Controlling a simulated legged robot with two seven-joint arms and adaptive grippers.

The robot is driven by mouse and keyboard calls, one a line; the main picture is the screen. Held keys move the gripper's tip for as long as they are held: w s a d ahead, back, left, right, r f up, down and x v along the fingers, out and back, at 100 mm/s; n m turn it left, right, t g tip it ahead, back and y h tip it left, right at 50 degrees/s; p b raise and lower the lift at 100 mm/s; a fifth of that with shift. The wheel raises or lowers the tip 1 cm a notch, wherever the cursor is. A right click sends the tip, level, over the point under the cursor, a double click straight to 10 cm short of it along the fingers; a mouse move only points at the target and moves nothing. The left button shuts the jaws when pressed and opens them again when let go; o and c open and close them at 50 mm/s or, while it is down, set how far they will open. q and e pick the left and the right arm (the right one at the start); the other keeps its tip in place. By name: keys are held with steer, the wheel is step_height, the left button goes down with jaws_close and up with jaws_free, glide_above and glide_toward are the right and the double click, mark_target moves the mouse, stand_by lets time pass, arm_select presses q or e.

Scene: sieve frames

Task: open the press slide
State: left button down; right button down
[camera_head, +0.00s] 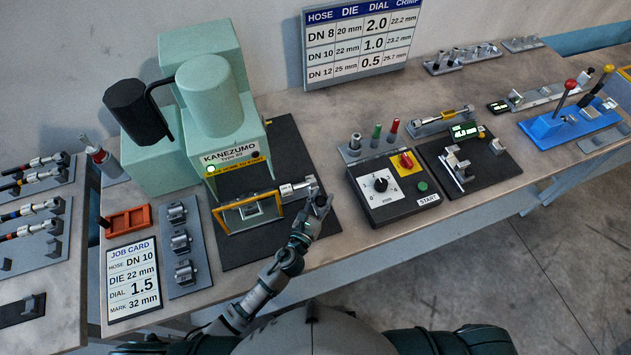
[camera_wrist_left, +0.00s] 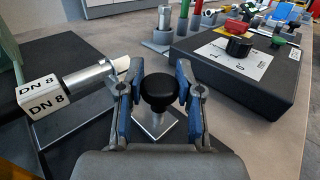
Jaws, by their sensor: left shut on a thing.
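The green KANEZUMO press (camera_head: 208,100) stands on a black base, with a green lamp lit on its front. A yellow-edged frame (camera_head: 240,202) sits at its front opening. A silver fitting (camera_head: 298,189) sticks out to the right of the frame. My left gripper (camera_head: 318,201) is at the right end of this fitting. In the left wrist view, my left gripper (camera_wrist_left: 158,95) is shut on a round black knob (camera_wrist_left: 158,88). The knob stands above a bright metal plate. A silver piece with a white DN 8 tag (camera_wrist_left: 42,98) lies to the left.
A black control box (camera_head: 392,188) with dial and START button stands to the right. A gauge stand (camera_head: 468,160) is beyond it. Die rack (camera_head: 181,245), orange tray (camera_head: 128,221) and job card (camera_head: 134,280) lie left of the press.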

arm_select(q)
steer(key=shift+s+d, duration=0.25)
steer(key=shift+s, duration=0.5)
steer(key=shift+s+d, duration=0.2)
steer(key=shift+s, duration=0.55)
steer(key=shift+s+d, duration=0.25)
steer(key=shift+s, duration=0.5)
arm_select(e)
steer(key=shift+r, duration=0.1)
steer(key=shift+a, duration=0.15)
arm_select(q)
steer(key=c, duration=0.8)
jaws_free()
steer(key=shift+o, duration=0.2)
steer(key=shift+a, duration=0.1)
arm_select(e)
steer(key=shift+a, duration=0.15)
arm_select(q)
steer(key=shift+s+a, duration=0.1)
steer(key=shift+s, duration=0.05)
steer(key=v, duration=1.1)
steer(key=shift+s+a, duration=0.2)
steer(key=shift+s, duration=0.15)
arm_select(e)
steer(key=shift+r, duration=0.1)
